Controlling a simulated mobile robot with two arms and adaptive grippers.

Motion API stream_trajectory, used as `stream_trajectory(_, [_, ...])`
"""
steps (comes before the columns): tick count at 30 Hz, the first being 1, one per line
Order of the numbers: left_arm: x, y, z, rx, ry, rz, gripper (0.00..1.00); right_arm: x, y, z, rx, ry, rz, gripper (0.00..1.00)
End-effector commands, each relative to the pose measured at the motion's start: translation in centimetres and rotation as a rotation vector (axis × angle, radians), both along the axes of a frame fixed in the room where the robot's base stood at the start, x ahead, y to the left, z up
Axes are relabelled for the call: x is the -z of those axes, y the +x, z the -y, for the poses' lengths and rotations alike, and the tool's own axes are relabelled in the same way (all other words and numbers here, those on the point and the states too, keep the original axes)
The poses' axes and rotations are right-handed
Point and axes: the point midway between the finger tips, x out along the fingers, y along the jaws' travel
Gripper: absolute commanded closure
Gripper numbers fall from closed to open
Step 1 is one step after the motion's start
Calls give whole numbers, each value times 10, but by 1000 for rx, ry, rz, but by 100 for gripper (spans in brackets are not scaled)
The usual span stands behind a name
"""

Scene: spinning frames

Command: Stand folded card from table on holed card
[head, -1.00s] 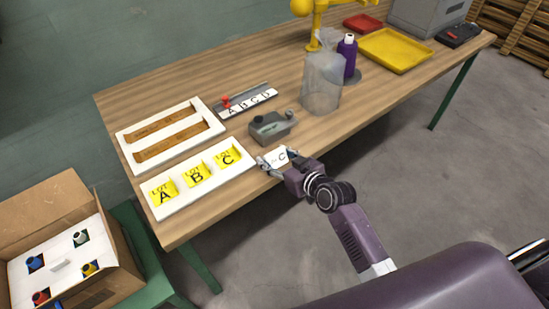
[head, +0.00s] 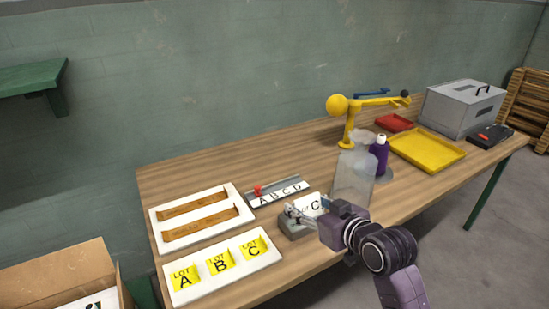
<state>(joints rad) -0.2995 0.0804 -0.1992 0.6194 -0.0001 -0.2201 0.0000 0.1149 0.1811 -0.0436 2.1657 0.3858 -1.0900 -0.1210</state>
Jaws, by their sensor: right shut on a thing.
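The folded card (head: 312,204) is white with a black C and sits in my right gripper (head: 304,213). The gripper is shut on it and holds it raised, in front of the grey device on the table. The holed card (head: 98,301) is white and lies inside the open cardboard box at the lower left. Only a small strip of it shows at the bottom edge, so its holes are mostly hidden. My left gripper is not in view.
The cardboard box (head: 60,272) stands left of the wooden table (head: 320,262). A clear bag (head: 353,178) and purple bottle (head: 380,153) stand right of the gripper.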

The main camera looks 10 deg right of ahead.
Motion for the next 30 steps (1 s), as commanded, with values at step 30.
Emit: stream_trajectory(30, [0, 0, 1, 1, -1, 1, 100, -13, -177, 22, -615, -4, -1, 60])
